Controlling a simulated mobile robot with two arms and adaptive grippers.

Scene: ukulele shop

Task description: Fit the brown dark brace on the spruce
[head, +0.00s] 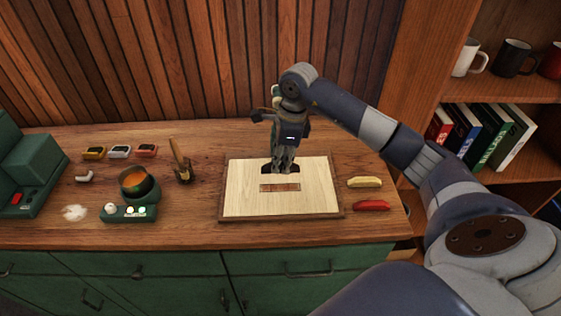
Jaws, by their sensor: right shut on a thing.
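My right gripper (281,168) is above the spruce board (238,190), fingers pointing down. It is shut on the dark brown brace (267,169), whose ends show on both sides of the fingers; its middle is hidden. The brace is just behind a brown rectangular strip (280,187) marked on the pale spruce, in this view. I cannot tell whether the brace touches the board or hangs slightly above it. My left gripper is out of view.
A yellow brace (365,182) and a red brace (371,205) lie right of the board. Bare wood lies between these and the board.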

